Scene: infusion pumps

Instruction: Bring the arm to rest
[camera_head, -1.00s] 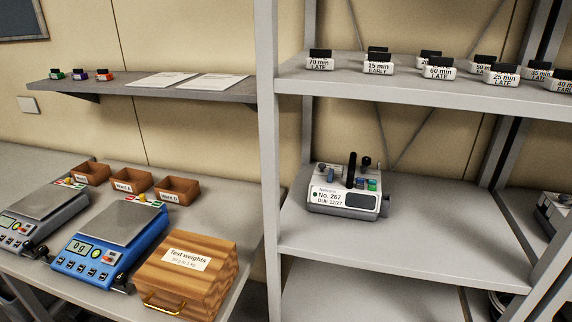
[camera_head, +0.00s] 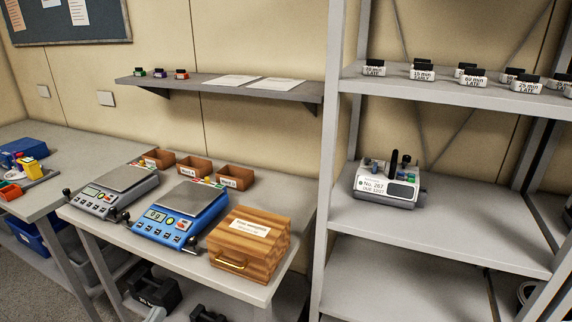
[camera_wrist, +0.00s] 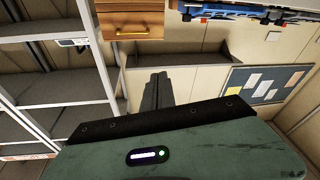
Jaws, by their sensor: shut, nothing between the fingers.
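My gripper (camera_wrist: 157,90) shows in the wrist view as dark fingers, shut with nothing between them. It is in the air, apart from the things around it. The arm does not show in the head view. The wrist view is turned over, with the wooden test weights box (camera_wrist: 130,19) at the top edge and the metal rack (camera_wrist: 45,22) at the left.
In the head view, the wooden box (camera_head: 249,246) and blue scale (camera_head: 184,217) stand on the bench. A pump (camera_head: 388,186) sits on the rack's middle shelf (camera_head: 440,228). A wall shelf (camera_head: 225,93) and noticeboard (camera_head: 75,22) are behind.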

